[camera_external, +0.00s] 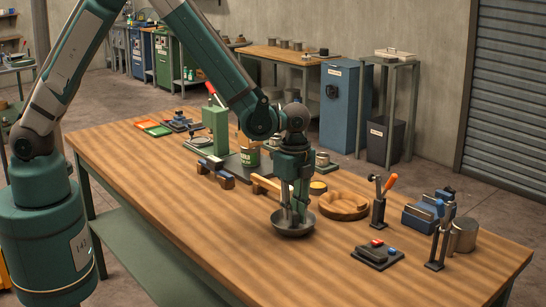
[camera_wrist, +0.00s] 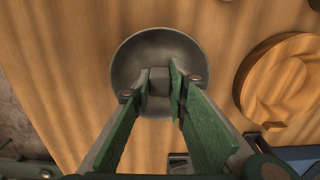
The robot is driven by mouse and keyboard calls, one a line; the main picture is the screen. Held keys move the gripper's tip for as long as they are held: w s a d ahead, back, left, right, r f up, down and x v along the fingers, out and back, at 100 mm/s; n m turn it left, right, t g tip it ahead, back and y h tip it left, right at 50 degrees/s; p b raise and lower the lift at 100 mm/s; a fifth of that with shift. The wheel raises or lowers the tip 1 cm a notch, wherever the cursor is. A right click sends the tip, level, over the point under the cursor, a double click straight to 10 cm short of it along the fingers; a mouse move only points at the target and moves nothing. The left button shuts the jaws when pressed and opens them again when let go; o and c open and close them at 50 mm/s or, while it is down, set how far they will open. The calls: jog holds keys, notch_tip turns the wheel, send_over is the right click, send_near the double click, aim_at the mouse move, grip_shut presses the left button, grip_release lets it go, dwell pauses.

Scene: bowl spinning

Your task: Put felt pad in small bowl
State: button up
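The small dark metal bowl (camera_external: 293,231) stands on the wooden bench, and its round inside shows in the wrist view (camera_wrist: 130,62). My gripper (camera_external: 293,210) points down over the bowl with its fingertips within the rim. In the wrist view, my gripper (camera_wrist: 160,86) has a small grey block-like piece, which looks like the felt pad (camera_wrist: 160,78), between its fingertips. Both fingers appear to touch its sides. Whether the pad also touches the bowl's floor, I cannot tell. In the external view the pad is hidden by the fingers and rim.
A round wooden dish (camera_external: 343,207) stands right of the bowl. An orange-handled clamp (camera_external: 381,200), a dark block with buttons (camera_external: 377,254) and a blue vise (camera_external: 428,212) lie further right. A green can (camera_external: 250,157) stands behind. The bench front is clear.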

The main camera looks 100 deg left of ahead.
jog(key=o, duration=0.5)
jog(key=shift+r, duration=0.1)
jog(key=shift+r+p, duration=0.95)
jog(key=shift+r, duration=2.5)
jog(key=shift+r, duration=0.1)
